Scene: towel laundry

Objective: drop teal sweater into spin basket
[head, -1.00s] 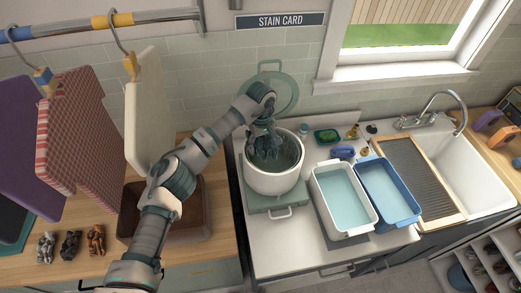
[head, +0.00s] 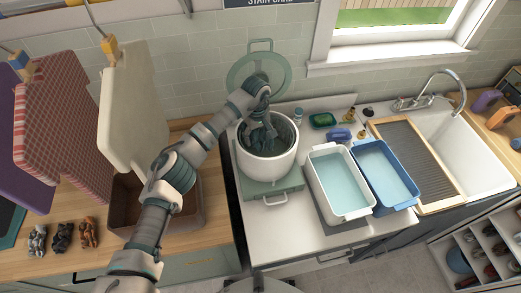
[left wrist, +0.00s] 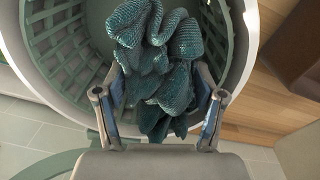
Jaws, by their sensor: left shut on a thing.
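The teal sweater (left wrist: 158,62) is a bunched, ribbed knit held between the two fingers of my left gripper (left wrist: 160,108) in the left wrist view. My left gripper (head: 262,122) is shut on it, at the mouth of the spin basket. The spin basket (head: 268,165) is a white tub with a green slatted inner basket (left wrist: 70,50), standing on a green base. The sweater hangs in the basket's opening; whether it touches the bottom cannot be told. The round green lid (head: 257,73) stands open behind the basket. My right gripper is not in view.
A white basin (head: 340,182) and a blue basin (head: 385,175) of water stand right of the basket, before a washboard (head: 417,160) and sink (head: 470,155). A brown bin (head: 185,215) stands left under my arm. Cloths hang from a rail, including a cream one (head: 130,110).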

